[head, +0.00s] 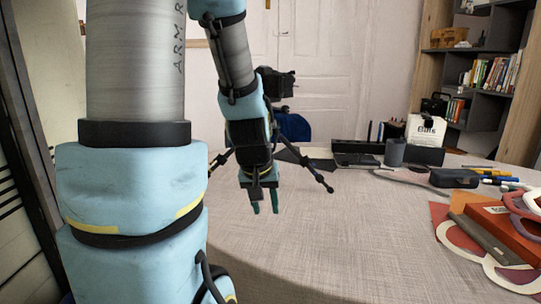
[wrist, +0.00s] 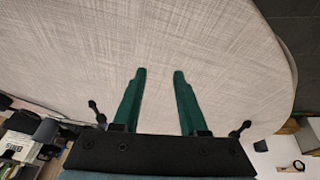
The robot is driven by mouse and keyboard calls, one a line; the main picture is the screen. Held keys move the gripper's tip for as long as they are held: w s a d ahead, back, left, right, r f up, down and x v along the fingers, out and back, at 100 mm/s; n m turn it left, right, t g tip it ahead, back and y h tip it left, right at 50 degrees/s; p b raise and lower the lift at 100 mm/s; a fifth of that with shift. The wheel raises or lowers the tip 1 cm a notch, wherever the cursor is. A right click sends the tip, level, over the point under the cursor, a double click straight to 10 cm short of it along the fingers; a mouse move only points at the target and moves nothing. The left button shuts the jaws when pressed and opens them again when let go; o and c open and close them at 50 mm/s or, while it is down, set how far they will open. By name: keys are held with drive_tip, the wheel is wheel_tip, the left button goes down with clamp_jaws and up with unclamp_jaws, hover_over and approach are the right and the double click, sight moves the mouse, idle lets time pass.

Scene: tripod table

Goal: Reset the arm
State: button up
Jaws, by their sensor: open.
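My gripper (head: 264,208) points down above the light woven tabletop (head: 350,235), near its left side in the head view. Its two green fingers stand apart with nothing between them. In the wrist view my gripper (wrist: 159,72) is also open and empty, with bare tabletop (wrist: 215,45) beyond the fingertips. I cannot tell its exact height above the table. My arm comes down from the upper left in the head view and hides part of the table behind it.
Thin black rods (head: 311,173) spread on both sides behind my gripper; I cannot tell what they belong to. A white bag (head: 425,131), a dark case (head: 455,178) and a red book (head: 505,232) lie at the back and right. The table's middle is clear.

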drive_tip(key=s+a, duration=0.1)
drive_tip(key=s+a+g, duration=0.1)
drive_tip(key=s+a, duration=0.1)
drive_tip(key=s+a+g, duration=0.1)
drive_tip(key=s+a, duration=0.1)
drive_tip(key=shift+s+f+y, duration=0.2)
drive_tip(key=shift+f+y, duration=0.1)
drive_tip(key=shift+y, duration=0.1)
wheel_tip(320, 180, up, 12)
drive_tip(key=p, duration=1.2)
drive_tip(key=shift+s+a+r, duration=0.15)
drive_tip(key=shift+s+a, duration=0.05)
drive_tip(key=shift+s, duration=0.1)
